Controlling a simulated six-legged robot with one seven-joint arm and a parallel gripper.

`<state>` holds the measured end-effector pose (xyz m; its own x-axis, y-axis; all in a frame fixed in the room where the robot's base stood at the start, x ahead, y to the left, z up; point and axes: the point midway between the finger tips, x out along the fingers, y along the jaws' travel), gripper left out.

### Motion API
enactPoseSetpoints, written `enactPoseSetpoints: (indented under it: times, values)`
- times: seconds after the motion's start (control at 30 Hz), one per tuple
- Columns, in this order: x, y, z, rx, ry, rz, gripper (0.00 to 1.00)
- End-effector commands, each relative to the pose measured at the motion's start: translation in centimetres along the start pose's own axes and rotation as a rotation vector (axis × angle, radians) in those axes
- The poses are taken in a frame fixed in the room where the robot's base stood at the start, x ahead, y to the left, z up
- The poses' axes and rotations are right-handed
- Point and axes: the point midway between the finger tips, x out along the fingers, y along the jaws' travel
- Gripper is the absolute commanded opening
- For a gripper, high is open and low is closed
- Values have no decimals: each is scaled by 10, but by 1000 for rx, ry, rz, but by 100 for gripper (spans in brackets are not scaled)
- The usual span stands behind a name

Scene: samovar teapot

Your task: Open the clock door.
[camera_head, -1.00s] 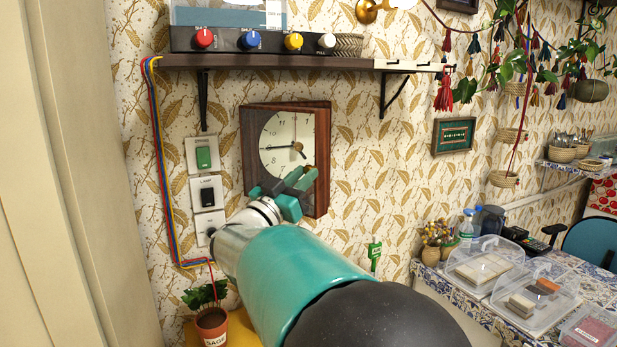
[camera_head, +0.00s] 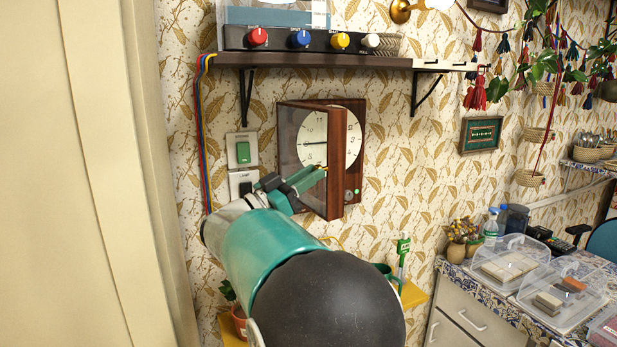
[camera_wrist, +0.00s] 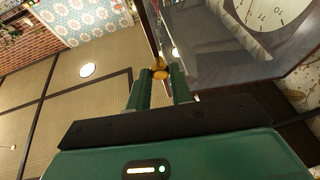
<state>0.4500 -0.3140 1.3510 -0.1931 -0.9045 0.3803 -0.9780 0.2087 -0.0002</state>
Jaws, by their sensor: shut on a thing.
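The wall clock has a white face (camera_head: 345,137) in a brown wooden case on the wall. Its glass-fronted clock door (camera_head: 336,165) stands swung out from the case, hinged on the left, with its free edge toward me. My gripper (camera_head: 318,174) reaches in from the lower left and meets the lower part of the door. In the wrist view, my gripper (camera_wrist: 160,78) has its green fingers shut on a small brass knob (camera_wrist: 160,73) at the door's edge. The door's glass (camera_wrist: 225,60) and part of the dial (camera_wrist: 270,15) show at the right there. My arm hides the door's lower left area.
A shelf (camera_head: 330,62) with coloured knobs on a black panel (camera_head: 300,39) runs above the clock. Switches (camera_head: 242,150) and cables are at its left. A cream panel (camera_head: 80,170) stands at far left. A tiled counter with clear boxes (camera_head: 510,262) lies at lower right.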

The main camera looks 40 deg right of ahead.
Motion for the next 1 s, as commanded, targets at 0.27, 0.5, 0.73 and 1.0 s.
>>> enactPoseSetpoints:
  times: [0.27, 0.5, 0.73, 1.0]
  values:
    - [2, 0, -3, -2, 5, 17, 0]
    - [2, 0, -3, -2, 6, 17, 0]
    - [1, 0, -3, -3, 4, 17, 42]
    - [-1, -1, -2, -5, 2, 16, 42]
